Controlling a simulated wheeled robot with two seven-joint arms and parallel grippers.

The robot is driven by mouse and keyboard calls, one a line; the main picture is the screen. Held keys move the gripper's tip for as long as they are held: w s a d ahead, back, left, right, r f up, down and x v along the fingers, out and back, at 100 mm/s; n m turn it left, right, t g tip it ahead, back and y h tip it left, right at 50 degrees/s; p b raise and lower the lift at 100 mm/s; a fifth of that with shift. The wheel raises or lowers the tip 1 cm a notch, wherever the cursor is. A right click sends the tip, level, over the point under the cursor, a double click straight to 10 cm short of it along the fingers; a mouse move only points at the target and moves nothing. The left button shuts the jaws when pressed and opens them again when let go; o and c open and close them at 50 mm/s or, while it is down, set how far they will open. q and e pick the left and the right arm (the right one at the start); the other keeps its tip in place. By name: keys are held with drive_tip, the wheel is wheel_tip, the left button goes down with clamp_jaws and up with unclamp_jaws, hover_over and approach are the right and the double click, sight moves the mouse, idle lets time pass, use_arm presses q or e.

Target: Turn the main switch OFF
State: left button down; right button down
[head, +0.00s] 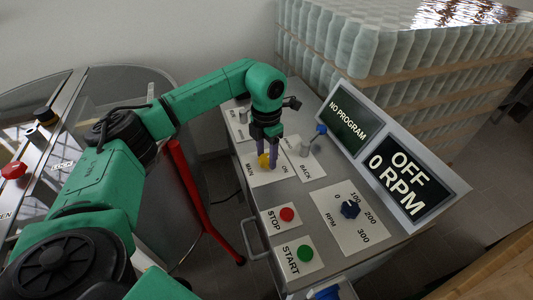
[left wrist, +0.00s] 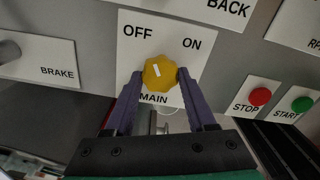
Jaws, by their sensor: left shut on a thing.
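The main switch is a yellow knob (head: 263,160) on a white plate (head: 270,178) marked MAIN, OFF and ON. It also shows in the left wrist view (left wrist: 160,73), below and between the words OFF and ON. A short white mark is on the knob's face; its exact direction is hard to tell. My left gripper (head: 266,154) is shut on the knob, with one purple finger at each side of it, as the left wrist view (left wrist: 159,82) shows. The fingers partly hide the knob in the head view. My right gripper is not in view.
A screen (head: 404,178) reads OFF, 0 RPM; another (head: 349,124) reads NO PROGRAM. A BRAKE plate (left wrist: 38,58) is beside the main plate. Wrapped bottles (head: 380,40) stand behind.

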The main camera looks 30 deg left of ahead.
sight(267, 158)
use_arm(q)
drive_tip(key=shift+r+n, duration=0.1)
drive_tip(key=shift+n, duration=0.4)
drive_tip(key=shift+w, duration=0.1)
drive_tip(key=shift+c, duration=1.1)
unclamp_jaws()
wheel_tip(267, 158, up, 15)
drive_tip(key=shift+f, duration=0.2)
